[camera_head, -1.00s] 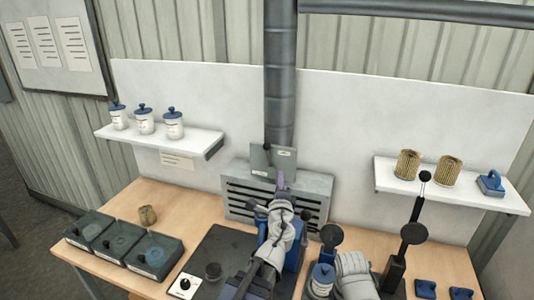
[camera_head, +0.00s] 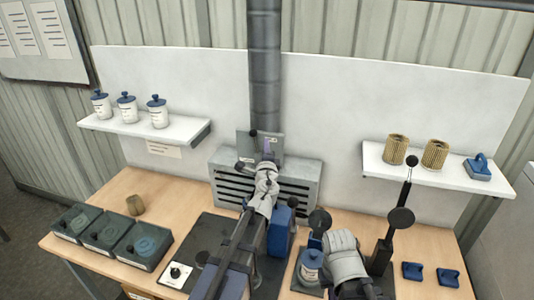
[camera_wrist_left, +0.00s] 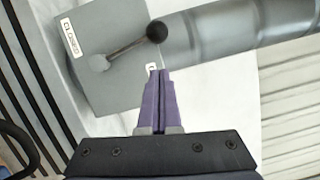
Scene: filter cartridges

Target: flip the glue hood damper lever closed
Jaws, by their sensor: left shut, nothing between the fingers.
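The glue hood (camera_head: 310,170) is a grey slatted box against the back wall, below a vertical duct. Its grey damper plate (camera_head: 243,150) carries a lever with a black ball knob (camera_head: 252,132). In the left wrist view, the lever (camera_wrist_left: 130,47) runs from its pivot toward the duct, and its knob (camera_wrist_left: 157,31) stands clear of my fingers. A CLOSED label (camera_wrist_left: 68,38) lies on the other side of the pivot. My left gripper (camera_head: 267,145) is shut and empty at the plate, with purple fingertips (camera_wrist_left: 160,75) beside a partly hidden label. My right gripper's body (camera_head: 345,262) shows; its fingers are hidden.
A duct (camera_head: 264,75) rises above the hood. Shelves with white jars (camera_head: 127,108) and yellow filters (camera_head: 396,150) flank it. Dark trays (camera_head: 142,246) sit at left.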

